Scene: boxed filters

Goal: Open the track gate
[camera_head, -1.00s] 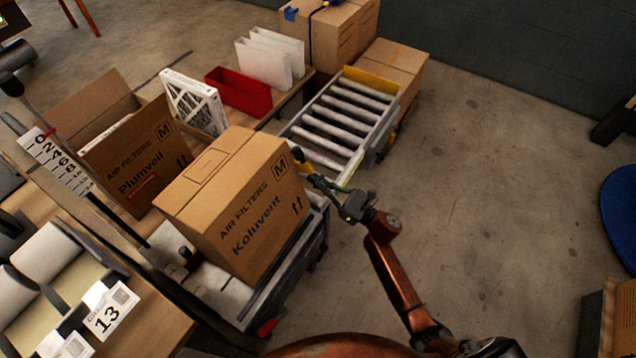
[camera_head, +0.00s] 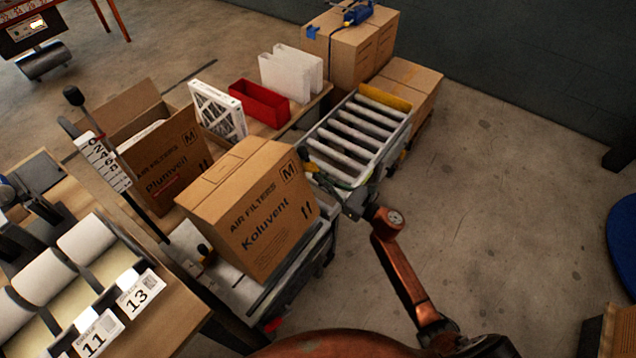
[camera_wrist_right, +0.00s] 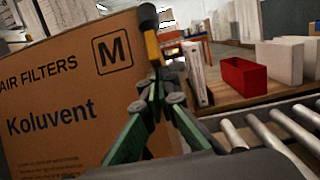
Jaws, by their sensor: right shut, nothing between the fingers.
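A black knob with a yellow collar (camera_head: 306,157) stands at the near end of the roller track (camera_head: 352,140), beside the Koluvent box (camera_head: 250,215). It looks like the handle of the track gate; the gate's lower part is hidden by my gripper and the box. My right gripper (camera_head: 325,182) is shut and empty, close to this handle. In the right wrist view its green fingers (camera_wrist_right: 157,88) come together just below the black and yellow handle (camera_wrist_right: 149,35). I cannot tell whether they touch it. My left gripper is not in view.
The Koluvent box sits on a cart-like section left of my gripper. An open Plumveil box (camera_head: 165,165), a white filter (camera_head: 217,112) and a red bin (camera_head: 258,103) stand behind. A yellow plate (camera_head: 384,97) closes the track's far end.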

